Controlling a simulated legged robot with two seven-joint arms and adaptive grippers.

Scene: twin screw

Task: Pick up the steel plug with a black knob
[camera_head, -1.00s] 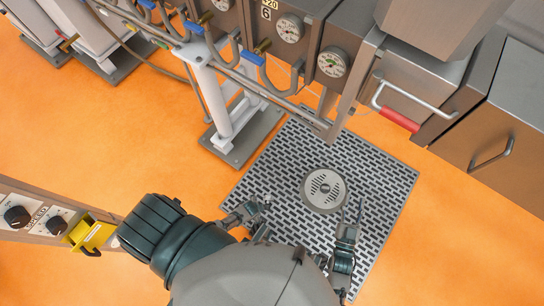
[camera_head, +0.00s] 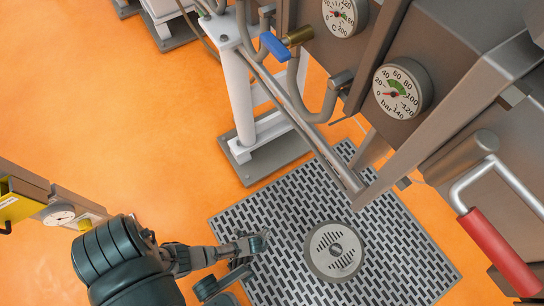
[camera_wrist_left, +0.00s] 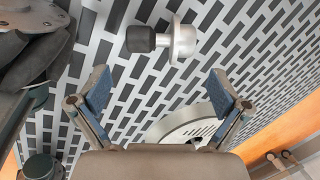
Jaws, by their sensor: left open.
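The steel plug with a black knob (camera_wrist_left: 168,40) lies on its side on the grating in the left wrist view. Its black knob points left and its round steel end right. My left gripper (camera_wrist_left: 158,88) is open and empty there. Its two blue-padded fingers stand apart, with the plug beyond the fingertips, near the top of the picture. In the head view my left gripper (camera_head: 240,265) is over the grating's left part, left of the round drain cover. I cannot make out the plug in the head view. My right gripper is not in view.
The grating (camera_head: 283,195) lies on an orange floor, with a round drain cover (camera_head: 335,250) in it. A white post (camera_head: 238,95), metal frame and gauge boxes (camera_head: 402,88) stand behind it. A red-handled bar (camera_head: 497,250) is at right. A yellow panel part (camera_head: 20,200) is at left.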

